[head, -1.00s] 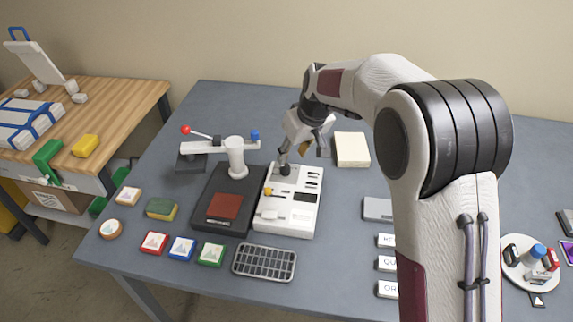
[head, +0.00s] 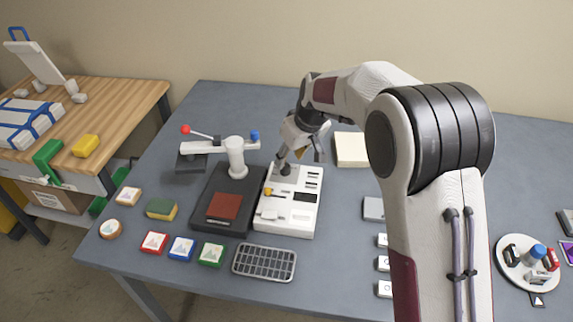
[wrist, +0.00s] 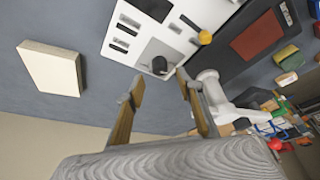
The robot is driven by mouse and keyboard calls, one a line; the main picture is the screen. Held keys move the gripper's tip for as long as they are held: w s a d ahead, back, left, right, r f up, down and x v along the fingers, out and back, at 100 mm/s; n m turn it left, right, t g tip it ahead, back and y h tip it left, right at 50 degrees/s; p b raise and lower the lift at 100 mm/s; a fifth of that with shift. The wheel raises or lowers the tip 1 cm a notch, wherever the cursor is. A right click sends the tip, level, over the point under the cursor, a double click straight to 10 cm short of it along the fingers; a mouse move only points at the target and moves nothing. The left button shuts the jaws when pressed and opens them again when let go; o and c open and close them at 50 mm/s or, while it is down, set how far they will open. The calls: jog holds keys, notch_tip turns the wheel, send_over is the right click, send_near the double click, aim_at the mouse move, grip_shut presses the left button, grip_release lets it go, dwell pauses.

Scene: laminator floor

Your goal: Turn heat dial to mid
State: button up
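The white control panel (head: 283,230) lies on the grey-blue table beside the dark laminator base. A dark round knob (wrist: 160,65), which looks like the heat dial, stands on a grey patch at the panel's far end; it also shows in the head view (head: 285,169). Its pointer setting is too small to read. My gripper (wrist: 159,83) is open and empty. In the wrist view its two fingertips are apart, with the knob between and just beyond them. In the head view my gripper (head: 301,160) is low over the panel's far end. I cannot tell whether a finger touches the knob.
A yellow-orange knob (wrist: 205,37) sits on the same panel. The press post (head: 236,160) with its red-tipped lever stands close on the left. A cream block (head: 351,149) lies to the right.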

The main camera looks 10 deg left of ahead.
aim_at(286, 166)
jog(key=shift+x, duration=2.65)
grip_shut()
